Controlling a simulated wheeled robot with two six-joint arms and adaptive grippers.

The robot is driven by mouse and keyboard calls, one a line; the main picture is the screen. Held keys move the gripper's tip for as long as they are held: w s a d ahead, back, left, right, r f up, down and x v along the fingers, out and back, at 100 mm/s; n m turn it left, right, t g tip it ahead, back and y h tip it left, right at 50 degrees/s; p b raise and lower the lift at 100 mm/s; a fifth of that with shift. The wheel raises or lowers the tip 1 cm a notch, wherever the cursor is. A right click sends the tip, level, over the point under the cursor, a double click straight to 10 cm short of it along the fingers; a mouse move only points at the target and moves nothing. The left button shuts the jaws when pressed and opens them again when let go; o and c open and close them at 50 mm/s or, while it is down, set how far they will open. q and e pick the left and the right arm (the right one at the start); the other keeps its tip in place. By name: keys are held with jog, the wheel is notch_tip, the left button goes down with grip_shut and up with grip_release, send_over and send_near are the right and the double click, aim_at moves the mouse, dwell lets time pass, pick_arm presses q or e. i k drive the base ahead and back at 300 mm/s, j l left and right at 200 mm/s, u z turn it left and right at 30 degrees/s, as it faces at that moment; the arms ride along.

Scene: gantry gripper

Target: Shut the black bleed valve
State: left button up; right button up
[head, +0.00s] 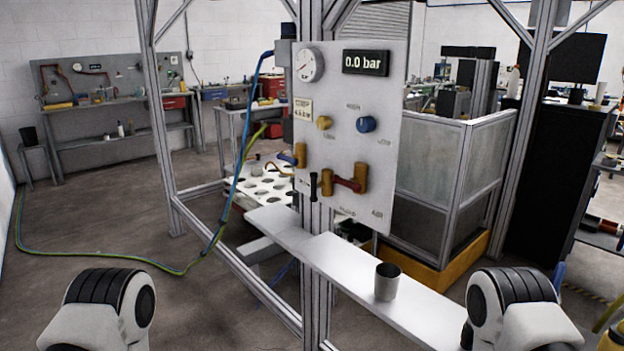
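The black bleed valve (313,186) is a small black lever low on the left part of the grey panel (390,160). Its handle stands upright, along the panel's left edge. Its body is too small to make out. A brass valve with a red handle (345,183) sits just to its right, the handle lying roughly level. Another brass valve (299,155) with a blue handle is above it to the left. The display (365,62) reads 0.0 bar. Only links of my two arms show at the bottom corners, far from the panel; neither gripper is in view.
A round gauge (308,65), a yellow knob (323,122) and a blue knob (366,124) are on the panel. A dark cup (387,281) stands on the white shelf (340,262) below. Metal frame posts and a blue hose (238,165) flank the panel.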

aim_at(313, 176)
jog(key=i+j+z, duration=0.15)
jog(key=j+z, duration=0.25)
jog(key=i+j+z, duration=0.15)
jog(key=j+z, duration=0.3)
jog(key=l, duration=0.15)
